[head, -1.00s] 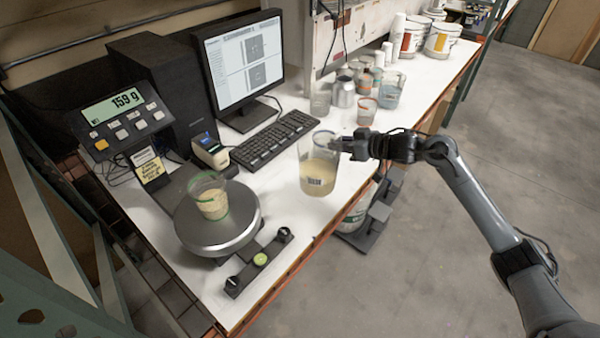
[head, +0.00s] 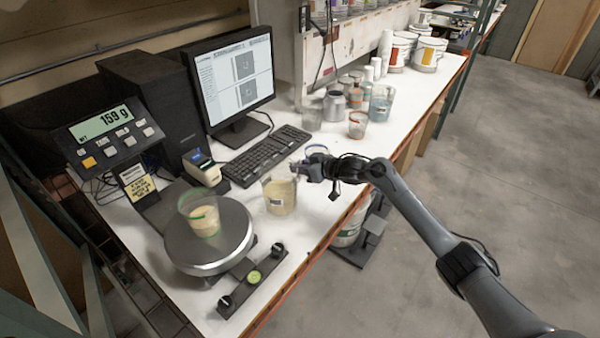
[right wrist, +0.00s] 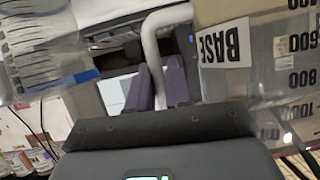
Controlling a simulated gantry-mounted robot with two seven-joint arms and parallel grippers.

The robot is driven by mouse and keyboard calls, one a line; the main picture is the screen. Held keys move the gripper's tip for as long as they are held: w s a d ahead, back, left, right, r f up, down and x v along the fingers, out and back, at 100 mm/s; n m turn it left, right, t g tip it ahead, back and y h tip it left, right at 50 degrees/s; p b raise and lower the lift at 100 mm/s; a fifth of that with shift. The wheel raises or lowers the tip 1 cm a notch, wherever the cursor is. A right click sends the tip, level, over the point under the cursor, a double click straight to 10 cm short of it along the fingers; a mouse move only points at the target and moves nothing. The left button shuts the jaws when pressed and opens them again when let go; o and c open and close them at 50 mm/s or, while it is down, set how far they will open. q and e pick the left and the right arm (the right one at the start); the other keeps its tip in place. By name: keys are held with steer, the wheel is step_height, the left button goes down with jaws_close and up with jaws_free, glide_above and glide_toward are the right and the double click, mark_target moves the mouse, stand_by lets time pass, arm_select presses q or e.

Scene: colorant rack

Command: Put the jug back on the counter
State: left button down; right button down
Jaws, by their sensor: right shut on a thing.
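The clear jug (head: 279,198), partly filled with a cream-coloured liquid, is upright over the counter (head: 318,218) in front of the keyboard. I cannot tell whether its base touches the counter. My right gripper (head: 299,170) reaches in from the right and is shut on the jug's handle. In the right wrist view the gripper (right wrist: 158,80) has its two fingers on either side of the pale handle (right wrist: 151,42). The jug's wall with a BASE label (right wrist: 226,43) and volume marks shows beside it. My left gripper is not in view.
A clear cup (head: 203,218) with cream contents stands on the round scale (head: 180,252), whose display (head: 104,123) reads 159 g. The keyboard (head: 264,156) lies behind the jug. Several cups and a metal can (head: 335,106) stand farther back. White counter right of the jug is clear.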

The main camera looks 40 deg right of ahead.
steer(key=shift+f, duration=0.95)
steer(key=c, duration=1.1)
jaws_free()
steer(key=shift+f, duration=0.15)
steer(key=shift+o, duration=0.2)
steer(key=shift+s, duration=0.1)
steer(key=shift+s+r, duration=0.2)
steer(key=shift+s, duration=0.05)
steer(key=p+v, duration=0.1)
steer(key=v, duration=1)
steer(key=shift+s+d, duration=0.1)
steer(key=shift+d, duration=0.1)
